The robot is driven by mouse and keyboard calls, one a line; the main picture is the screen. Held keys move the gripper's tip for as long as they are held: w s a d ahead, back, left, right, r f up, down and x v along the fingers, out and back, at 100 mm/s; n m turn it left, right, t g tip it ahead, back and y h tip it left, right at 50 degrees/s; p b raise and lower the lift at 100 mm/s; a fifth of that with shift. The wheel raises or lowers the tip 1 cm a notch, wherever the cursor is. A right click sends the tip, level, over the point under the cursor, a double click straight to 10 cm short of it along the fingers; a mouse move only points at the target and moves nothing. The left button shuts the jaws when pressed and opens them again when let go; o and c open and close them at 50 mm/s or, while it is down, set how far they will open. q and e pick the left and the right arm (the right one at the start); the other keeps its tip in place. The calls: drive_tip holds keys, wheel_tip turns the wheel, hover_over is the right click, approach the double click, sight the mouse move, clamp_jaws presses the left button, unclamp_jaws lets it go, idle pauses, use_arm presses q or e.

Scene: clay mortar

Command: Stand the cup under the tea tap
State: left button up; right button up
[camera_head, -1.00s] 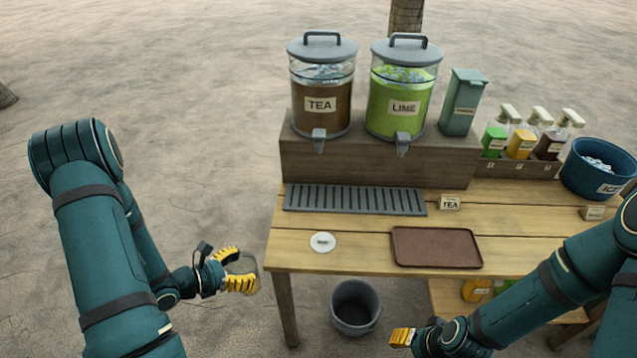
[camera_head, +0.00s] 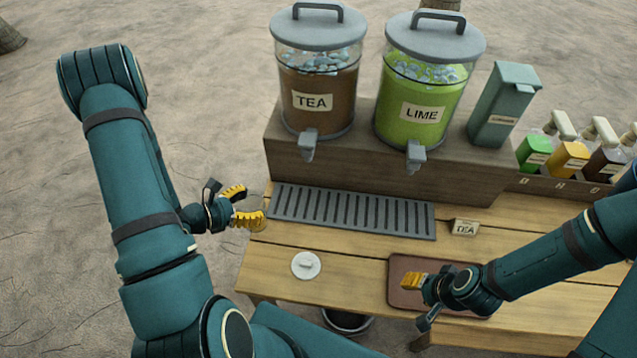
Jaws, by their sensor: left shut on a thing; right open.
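The tea dispenser (camera_head: 318,85), labelled TEA, stands on a wooden riser, with its grey tap (camera_head: 308,145) facing forward. Below the tap lies the slotted grey drip tray (camera_head: 352,211). My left gripper (camera_head: 250,206) is just off the drip tray's left end, at the table's left edge. It is shut on a clear cup (camera_head: 257,210), which shows only faintly between its yellow fingers. My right gripper (camera_head: 416,288) is open and empty above the brown tray (camera_head: 397,270) on the table's front.
The lime dispenser (camera_head: 420,90) and a grey-green box (camera_head: 504,105) stand right of the tea. Several bottles (camera_head: 570,158) stand at right. A bin (camera_head: 347,321) is partly hidden below.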

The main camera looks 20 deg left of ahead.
drive_tip(key=shift+r+p, duration=0.4)
drive_tip(key=shift+r, duration=0.1)
drive_tip(key=shift+f, duration=0.1)
drive_tip(key=shift+w, duration=0.1)
use_arm(q)
drive_tip(key=r+x, duration=0.2)
drive_tip(key=x, duration=0.7)
drive_tip(key=w+r+x, duration=0.1)
drive_tip(key=r+x, duration=0.1)
drive_tip(key=x, duration=0.7)
drive_tip(key=shift+w+d, duration=0.25)
drive_tip(key=shift+d, duration=0.15)
